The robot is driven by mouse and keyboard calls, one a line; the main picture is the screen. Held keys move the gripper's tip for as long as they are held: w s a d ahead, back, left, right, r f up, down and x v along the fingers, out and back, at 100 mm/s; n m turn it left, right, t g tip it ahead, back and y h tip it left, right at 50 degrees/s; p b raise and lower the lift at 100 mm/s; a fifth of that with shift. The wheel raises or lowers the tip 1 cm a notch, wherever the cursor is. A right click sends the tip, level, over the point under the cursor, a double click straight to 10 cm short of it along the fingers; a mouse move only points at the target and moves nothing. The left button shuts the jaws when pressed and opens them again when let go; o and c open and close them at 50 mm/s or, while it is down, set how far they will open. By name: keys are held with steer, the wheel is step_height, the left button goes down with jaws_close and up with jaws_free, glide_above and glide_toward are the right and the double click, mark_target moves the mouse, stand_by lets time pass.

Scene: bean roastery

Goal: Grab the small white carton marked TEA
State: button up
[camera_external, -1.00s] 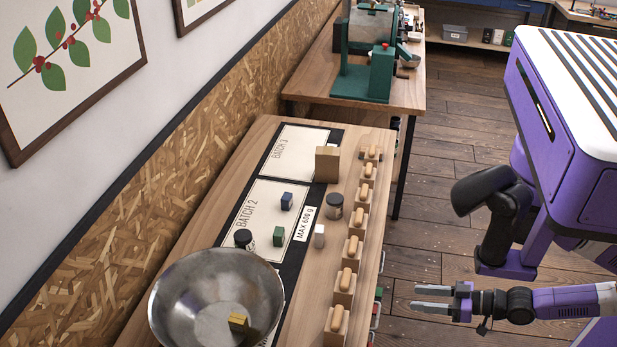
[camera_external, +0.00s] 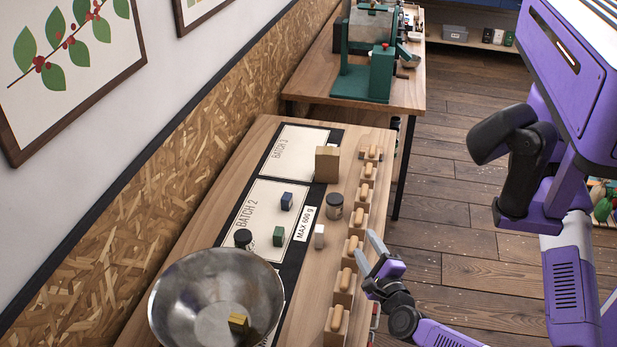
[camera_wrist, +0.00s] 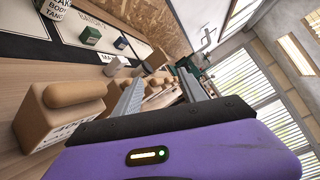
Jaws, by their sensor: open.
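A small white carton (camera_external: 319,236) stands upright on the wooden bench, just right of the "MAX 600 g" label. Its lettering is too small to read, and it looks like the TEA carton. In the wrist view the white carton (camera_wrist: 115,67) appears left of the fingers, beyond the handled wooden blocks. My gripper (camera_external: 364,242) is open and empty at the bench's right edge, right of the carton and apart from it. In the wrist view both fingers of my gripper (camera_wrist: 160,76) show spread, with nothing between them.
A row of wooden blocks with rounded handles (camera_external: 352,248) lines the bench's right edge, between my gripper and the carton. A dark jar (camera_external: 334,207), a green box (camera_external: 279,236), a blue box (camera_external: 287,201) and a wooden box (camera_external: 327,164) stand nearby. A metal bowl (camera_external: 190,295) is at front left.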

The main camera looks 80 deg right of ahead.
steer(key=w+a+r+m+t+y, duration=0.25)
steer(key=w+a+m, duration=0.5)
steer(key=w, duration=0.65)
steer(key=m+g+b, duration=0.5)
steer(key=m+g, duration=0.4)
glide_toward(319, 238)
steer(key=d, duration=0.1)
steer(key=w+f, duration=0.1)
steer(key=d+h, duration=0.1)
steer(key=shift+w+d+f, duration=0.3)
steer(key=shift+d, duration=0.05)
steer(key=shift+s+d+f+m+g+p, duration=0.15)
steer(key=shift+d+f+m+g+p, duration=0.15)
steer(key=shift+d, duration=0.3)
steer(key=shift+p+x, duration=0.4)
steer(key=shift+x, duration=0.8)
steer(key=p+x, duration=0.1)
steer(key=x, duration=0.4)
steer(key=shift+s+a+f+p, duration=0.1)
steer(key=shift+s+p, duration=0.05)
steer(key=shift+p, duration=0.25)
steer(key=shift+c, duration=0.4)
